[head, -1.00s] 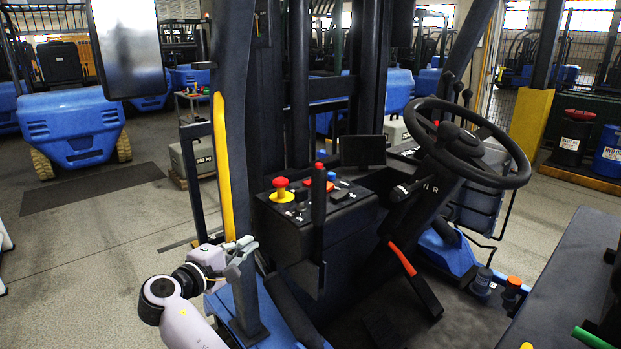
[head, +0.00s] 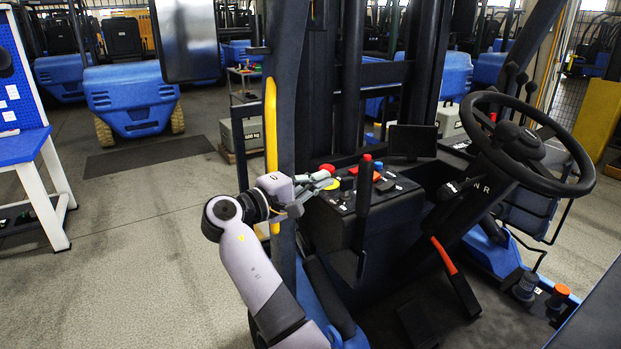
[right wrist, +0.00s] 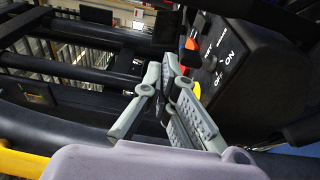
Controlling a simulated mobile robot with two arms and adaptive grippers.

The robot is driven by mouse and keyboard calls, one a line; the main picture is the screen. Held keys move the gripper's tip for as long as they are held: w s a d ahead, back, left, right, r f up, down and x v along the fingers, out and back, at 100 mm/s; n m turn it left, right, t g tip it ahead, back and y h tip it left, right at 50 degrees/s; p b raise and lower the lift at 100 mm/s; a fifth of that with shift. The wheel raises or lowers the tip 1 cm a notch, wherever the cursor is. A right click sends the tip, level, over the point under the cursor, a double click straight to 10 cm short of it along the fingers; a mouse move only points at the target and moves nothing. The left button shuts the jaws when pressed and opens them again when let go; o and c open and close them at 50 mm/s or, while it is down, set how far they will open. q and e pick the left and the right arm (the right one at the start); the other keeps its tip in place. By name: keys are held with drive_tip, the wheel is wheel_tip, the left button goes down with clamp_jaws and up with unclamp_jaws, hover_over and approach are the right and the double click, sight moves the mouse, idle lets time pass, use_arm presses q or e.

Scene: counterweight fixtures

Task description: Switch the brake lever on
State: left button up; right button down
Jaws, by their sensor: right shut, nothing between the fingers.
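An upright black lever with a red tip (head: 363,200) stands at the near side of the black control console (head: 333,222). A second, slanted lever with an orange-red grip (head: 445,256) sits lower, below the steering wheel. My left gripper is out of view.
The steering wheel (head: 530,140) and a small dark screen (head: 412,141) lie to the right. Open floor (head: 150,240) is at the left.

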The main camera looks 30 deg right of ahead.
drive_tip(key=p+x, duration=0.2)
drive_tip(key=x, duration=0.3)
drive_tip(key=shift+s+d+r, duration=0.15)
drive_tip(key=shift+d, duration=0.15)
drive_tip(key=s, duration=0.1)
drive_tip(key=s+p, duration=0.1)
drive_tip(key=s, duration=0.1)
drive_tip(key=shift+a, duration=0.3)
drive_tip(key=shift+s+p, duration=0.35)
drive_tip(key=shift+p, duration=0.05)
